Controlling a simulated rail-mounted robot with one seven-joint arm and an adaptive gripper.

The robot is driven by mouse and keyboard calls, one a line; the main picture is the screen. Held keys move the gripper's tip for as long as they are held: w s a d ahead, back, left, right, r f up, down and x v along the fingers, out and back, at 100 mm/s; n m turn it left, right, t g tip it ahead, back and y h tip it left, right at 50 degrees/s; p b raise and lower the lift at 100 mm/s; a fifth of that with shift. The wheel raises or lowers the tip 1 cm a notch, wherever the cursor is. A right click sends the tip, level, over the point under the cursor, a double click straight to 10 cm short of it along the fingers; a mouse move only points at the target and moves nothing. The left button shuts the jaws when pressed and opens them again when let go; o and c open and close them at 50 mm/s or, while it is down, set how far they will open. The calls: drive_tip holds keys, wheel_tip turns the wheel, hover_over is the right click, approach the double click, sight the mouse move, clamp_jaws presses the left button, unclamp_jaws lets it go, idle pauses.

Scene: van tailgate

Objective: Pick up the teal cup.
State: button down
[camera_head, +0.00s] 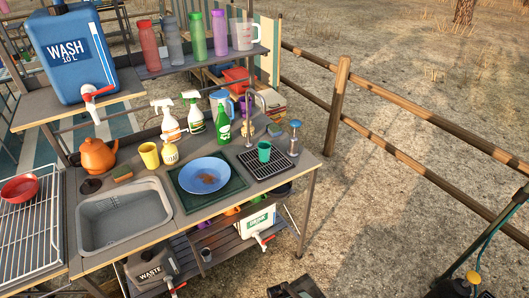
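The teal cup (264,151) stands upright on a black ridged drain mat (279,168) at the right part of the counter. The tap's curved spout rises just behind it to the left, and a soap pump bottle (294,138) stands to its right. I cannot make out my gripper in this view. A dark shape is cut off at the bottom edge, and I cannot tell what it is. Nothing visible is touching the cup.
A blue bowl (204,175) sits left of the cup, beyond it a grey sink (122,215). A green bottle (223,124), spray bottles (168,121) and a metal tap (249,118) stand behind. A bottle shelf (180,66) overhangs the back. The counter's right front edge is clear.

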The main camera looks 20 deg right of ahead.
drive_tip(key=c, duration=1.8)
unclamp_jaws()
drive_tip(key=shift+c, duration=0.2)
drive_tip(key=o, duration=1.6)
drive_tip(key=shift+c, duration=0.2)
drive_tip(key=shift+w, duration=0.15)
